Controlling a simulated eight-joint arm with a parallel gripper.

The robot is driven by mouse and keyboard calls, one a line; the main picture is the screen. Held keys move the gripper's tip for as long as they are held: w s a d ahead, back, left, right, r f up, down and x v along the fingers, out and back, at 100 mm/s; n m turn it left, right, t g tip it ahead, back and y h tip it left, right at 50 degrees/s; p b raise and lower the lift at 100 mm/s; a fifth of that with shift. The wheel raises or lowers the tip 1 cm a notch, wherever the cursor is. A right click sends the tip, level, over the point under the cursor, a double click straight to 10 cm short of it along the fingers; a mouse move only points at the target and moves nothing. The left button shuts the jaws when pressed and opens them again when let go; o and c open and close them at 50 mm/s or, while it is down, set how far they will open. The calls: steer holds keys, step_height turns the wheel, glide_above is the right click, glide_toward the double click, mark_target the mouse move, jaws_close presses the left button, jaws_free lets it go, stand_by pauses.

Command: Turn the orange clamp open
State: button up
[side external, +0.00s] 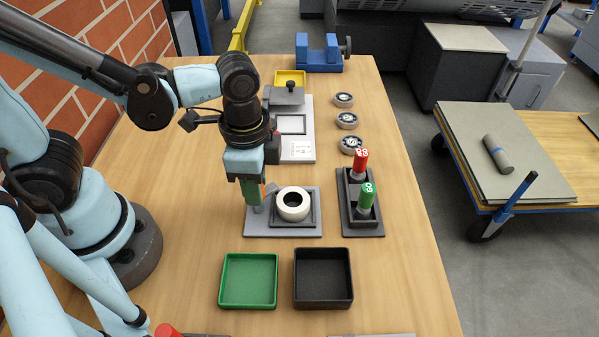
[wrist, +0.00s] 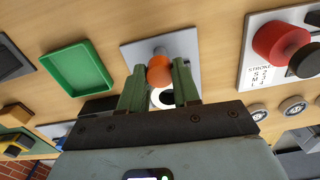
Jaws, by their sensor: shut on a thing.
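The orange clamp (wrist: 160,71) shows in the wrist view as a rounded orange knob between my green fingers. It is on a grey base plate (side external: 311,232), which also holds a white ring (side external: 293,204) in a dark square seat. My gripper (side external: 253,200) points down at the left side of this plate in the side view and is shut on the clamp. In the wrist view my gripper (wrist: 157,83) has one finger on each side of the knob. Most of the clamp is hidden by my fingers in the side view. The ring is partly hidden in the wrist view.
A green tray (side external: 248,305) and a black tray (side external: 323,305) lie in front of the plate. A grey holder (side external: 370,231) with red and green-topped tools stands to its right. Behind are several round bearings, a white plate (side external: 306,146) and a blue vise (side external: 318,66).

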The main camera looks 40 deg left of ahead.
steer(key=n, duration=0.4)
steer(key=shift+n, duration=2.9)
steer(key=o, duration=1.1)
steer(key=shift+c, duration=0.2)
step_height(320, 180, up, 12)
